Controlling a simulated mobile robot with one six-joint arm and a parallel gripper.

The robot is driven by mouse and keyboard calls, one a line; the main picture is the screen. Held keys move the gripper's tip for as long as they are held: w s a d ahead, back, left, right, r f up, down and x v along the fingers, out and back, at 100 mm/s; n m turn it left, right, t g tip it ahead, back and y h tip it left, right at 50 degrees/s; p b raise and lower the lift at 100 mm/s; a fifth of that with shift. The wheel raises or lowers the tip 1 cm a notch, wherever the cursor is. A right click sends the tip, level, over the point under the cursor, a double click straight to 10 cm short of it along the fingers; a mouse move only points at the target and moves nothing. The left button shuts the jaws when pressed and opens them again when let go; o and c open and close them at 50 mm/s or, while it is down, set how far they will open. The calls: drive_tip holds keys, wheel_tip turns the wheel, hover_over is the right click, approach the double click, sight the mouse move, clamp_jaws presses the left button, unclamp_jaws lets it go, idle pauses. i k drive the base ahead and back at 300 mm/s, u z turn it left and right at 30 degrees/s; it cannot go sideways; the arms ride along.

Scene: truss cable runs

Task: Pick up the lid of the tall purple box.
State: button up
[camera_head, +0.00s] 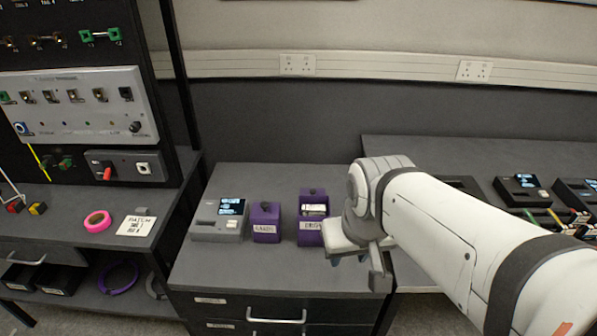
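The taller purple box (304,238) stands on the grey bench top, partly covered at its right by my gripper and wrist. A dark knob (313,191) shows at its top, on what looks like its purple lid (313,198). A pale, silvery patch shows below that top, and a white label is on the front. My gripper (350,259) is just right of and in front of this box, pointing down. Its fingers are mostly hidden by the wrist, so its opening is unclear. I cannot tell whether it touches the box.
A smaller purple box (266,223) with a knob and label stands to the left, beside a grey device with a screen (219,220). Bare bench lies in front. Black devices (521,190) stand on the right bench. A pink tape roll (97,221) lies far left.

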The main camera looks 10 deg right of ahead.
sight(303, 192)
drive_tip(key=u, duration=0.2)
drive_tip(key=k, duration=0.2)
drive_tip(key=z, duration=2.2)
drive_tip(key=k, duration=0.6)
drive_tip(key=u, duration=1.6)
drive_tip(key=i, duration=1)
